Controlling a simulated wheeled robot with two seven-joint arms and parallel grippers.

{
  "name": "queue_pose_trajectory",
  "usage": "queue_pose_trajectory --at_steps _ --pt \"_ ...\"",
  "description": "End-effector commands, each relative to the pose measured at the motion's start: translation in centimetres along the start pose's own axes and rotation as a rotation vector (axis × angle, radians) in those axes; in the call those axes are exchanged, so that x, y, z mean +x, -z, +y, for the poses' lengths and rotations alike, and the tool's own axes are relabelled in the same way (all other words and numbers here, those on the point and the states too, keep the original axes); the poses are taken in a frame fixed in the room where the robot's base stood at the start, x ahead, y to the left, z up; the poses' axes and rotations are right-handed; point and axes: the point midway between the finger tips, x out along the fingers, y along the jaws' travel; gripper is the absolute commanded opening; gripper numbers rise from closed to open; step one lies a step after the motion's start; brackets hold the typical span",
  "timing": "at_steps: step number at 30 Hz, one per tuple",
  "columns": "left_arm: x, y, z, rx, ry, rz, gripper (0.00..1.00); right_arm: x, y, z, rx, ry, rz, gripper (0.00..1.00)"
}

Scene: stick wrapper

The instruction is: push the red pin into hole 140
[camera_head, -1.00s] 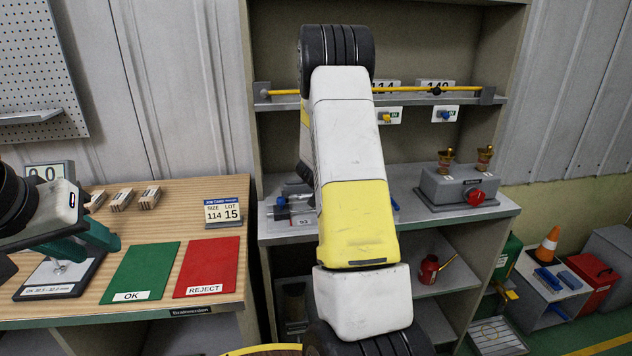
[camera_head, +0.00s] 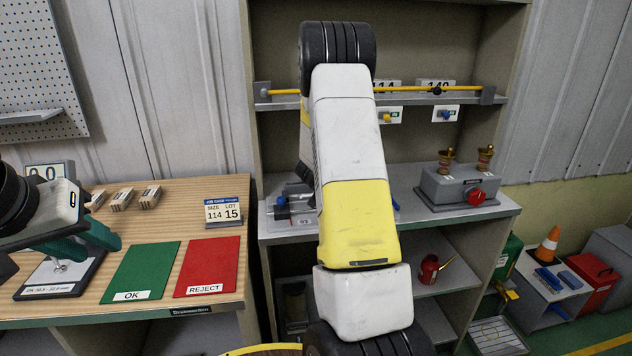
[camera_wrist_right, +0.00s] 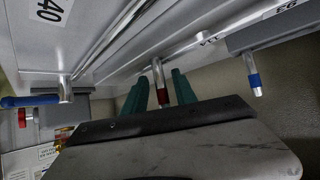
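In the right wrist view a metal pin with a red band (camera_wrist_right: 163,96) points down from a grey fixture. The teal fingers of my right gripper (camera_wrist_right: 160,92) stand on either side of it, with what look like narrow gaps. A white label reading "40", its start cut off (camera_wrist_right: 50,11), is at the upper left. In the head view a partly hidden plate, apparently 140 (camera_head: 436,84), stands on the shelf. My right arm hides its own gripper there. My left gripper (camera_head: 92,240) hangs over the wooden table; its finger gap is unclear. Hole 140 itself cannot be made out.
A yellow rod (camera_head: 415,89) crosses the shelf front. A grey box with a red knob (camera_head: 458,187) sits on the lower shelf. Green (camera_head: 145,270) and red (camera_head: 208,265) mats lie on the table.

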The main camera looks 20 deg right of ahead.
Motion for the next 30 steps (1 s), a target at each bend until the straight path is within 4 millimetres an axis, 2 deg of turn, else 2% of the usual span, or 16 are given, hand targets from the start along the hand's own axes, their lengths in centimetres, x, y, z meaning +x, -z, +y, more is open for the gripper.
queue_pose_trajectory --at_steps 12,19,23,26,29,30 --pt "0.0 0.0 0.0 0.000 0.000 0.000 0.36 -8.7 0.1 -0.3 0.000 0.008 0.003 0.33" --pt "0.0 0.0 0.0 0.000 0.000 0.000 0.36 -11.2 0.2 -0.3 0.001 0.012 0.002 0.33" --pt "0.0 0.0 0.0 0.000 0.000 0.000 0.36 -13.4 1.0 -2.2 0.020 0.116 -0.018 0.33" --pt "0.0 0.0 0.0 0.000 0.000 0.000 0.36 -17.7 2.0 -5.2 0.032 0.303 -0.062 0.33" --pt "0.0 0.0 0.0 0.000 0.000 0.000 0.36 -24.4 2.5 -7.8 0.007 0.525 -0.129 0.33" --pt "0.0 0.0 0.0 0.000 0.000 0.000 0.36 -27.3 2.4 -8.4 -0.018 0.607 -0.160 0.33"
